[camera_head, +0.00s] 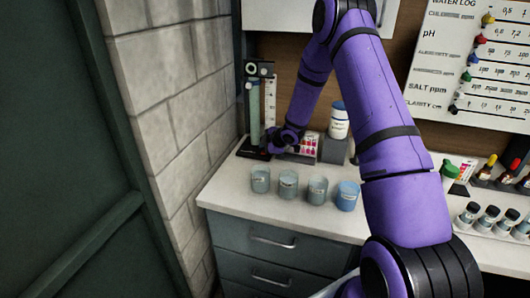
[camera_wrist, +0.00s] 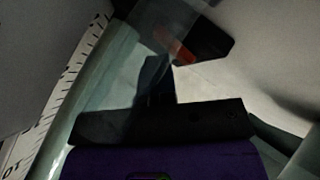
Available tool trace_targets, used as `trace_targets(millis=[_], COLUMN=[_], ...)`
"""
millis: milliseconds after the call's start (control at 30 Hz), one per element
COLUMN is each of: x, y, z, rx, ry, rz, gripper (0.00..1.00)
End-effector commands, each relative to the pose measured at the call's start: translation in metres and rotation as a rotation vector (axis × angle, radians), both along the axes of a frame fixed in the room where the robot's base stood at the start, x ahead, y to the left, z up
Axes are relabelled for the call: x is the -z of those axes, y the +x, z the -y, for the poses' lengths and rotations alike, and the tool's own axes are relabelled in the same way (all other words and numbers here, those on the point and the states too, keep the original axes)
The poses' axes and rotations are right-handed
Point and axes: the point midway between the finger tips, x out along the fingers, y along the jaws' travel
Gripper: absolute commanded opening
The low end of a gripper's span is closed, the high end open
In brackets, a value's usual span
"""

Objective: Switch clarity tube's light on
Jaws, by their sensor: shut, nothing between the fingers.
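The clarity tube (camera_head: 254,108) is a tall greenish clear tube upright on a black base (camera_head: 252,153) in the counter's back left corner. A dark round fitting (camera_head: 260,69) is at its top. My gripper (camera_head: 268,140) is low beside the tube's foot, on its right. In the wrist view my gripper (camera_wrist: 158,62) is shut and empty, its fingertips close to a red switch (camera_wrist: 175,46) on the black base. I cannot tell whether they touch. The tube runs along the left of the wrist view (camera_wrist: 98,85). No lit lamp is visible.
A white scale (camera_head: 270,100) stands beside the tube. Several small cups (camera_head: 288,184) stand in front. A colour-marked box (camera_head: 307,146) and a white bottle (camera_head: 339,122) are to the right. The stone wall (camera_head: 165,75) is close on the left.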

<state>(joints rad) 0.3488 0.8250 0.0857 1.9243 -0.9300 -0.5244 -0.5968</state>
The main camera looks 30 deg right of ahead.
Motion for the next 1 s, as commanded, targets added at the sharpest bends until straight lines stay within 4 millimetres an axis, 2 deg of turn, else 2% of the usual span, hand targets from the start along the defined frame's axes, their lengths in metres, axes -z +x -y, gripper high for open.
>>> trace_targets(millis=[833,1000], x=[-0.011,-0.019], y=[-0.002,-0.002], z=[-0.002,-0.003], rx=[-0.001,-0.001], ry=[0.001,0.001], rz=[-0.001,0.000], gripper=[0.00,0.00])
